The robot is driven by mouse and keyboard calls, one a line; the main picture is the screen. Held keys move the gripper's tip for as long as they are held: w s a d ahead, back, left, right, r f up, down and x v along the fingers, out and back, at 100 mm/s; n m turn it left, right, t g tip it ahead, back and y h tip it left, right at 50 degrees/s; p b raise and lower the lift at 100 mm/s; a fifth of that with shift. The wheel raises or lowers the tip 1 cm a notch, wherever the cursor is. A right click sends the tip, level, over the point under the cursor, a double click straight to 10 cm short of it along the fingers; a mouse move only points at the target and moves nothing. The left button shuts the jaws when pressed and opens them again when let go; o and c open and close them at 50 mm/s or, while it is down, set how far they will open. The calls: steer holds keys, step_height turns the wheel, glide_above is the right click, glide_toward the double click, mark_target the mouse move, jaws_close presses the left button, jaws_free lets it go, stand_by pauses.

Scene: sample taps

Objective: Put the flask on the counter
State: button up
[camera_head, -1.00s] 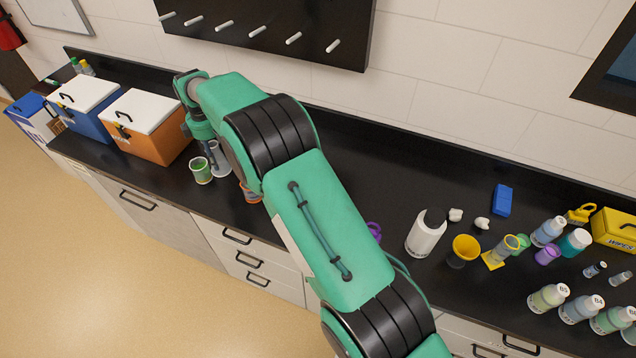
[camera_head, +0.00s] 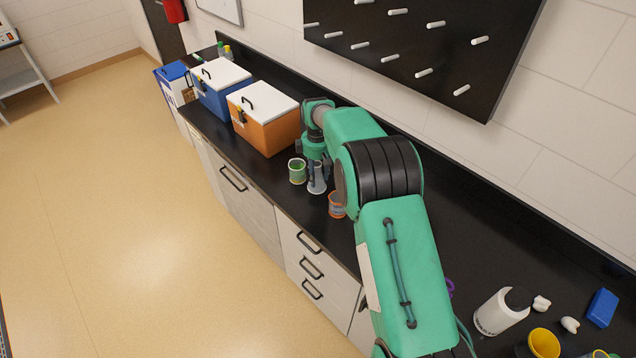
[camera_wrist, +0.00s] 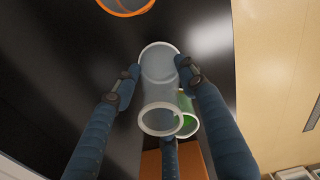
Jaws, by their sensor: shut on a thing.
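The flask (camera_head: 317,186) is a clear, greyish glass vessel near the counter's front edge. My gripper (camera_head: 317,168) points down over it, with its fingers on either side. In the wrist view the flask (camera_wrist: 160,92) stands between the two fingertips of my gripper (camera_wrist: 159,72), which is shut on it. The flask looks upright. Its base is at or just above the black counter (camera_head: 455,235); I cannot tell whether it touches.
A jar with green contents (camera_head: 297,171) stands close left of the flask, and an orange-rimmed jar (camera_head: 337,205) close right. An orange cooler (camera_head: 266,130) and a blue cooler (camera_head: 214,98) stand further left. A white bottle (camera_head: 497,313) is at the right. A pegboard (camera_head: 420,40) hangs above.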

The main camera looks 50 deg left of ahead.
mark_target(317, 182)
steer(key=shift+f, duration=0.25)
steer(key=shift+f, duration=1.75)
steer(key=o, duration=1)
steer(key=shift+f, duration=0.1)
steer(key=shift+o, duration=0.2)
step_height(317, 182, up, 12)
steer(key=shift+w+r, duration=0.1)
steer(key=shift+r, duration=0.1)
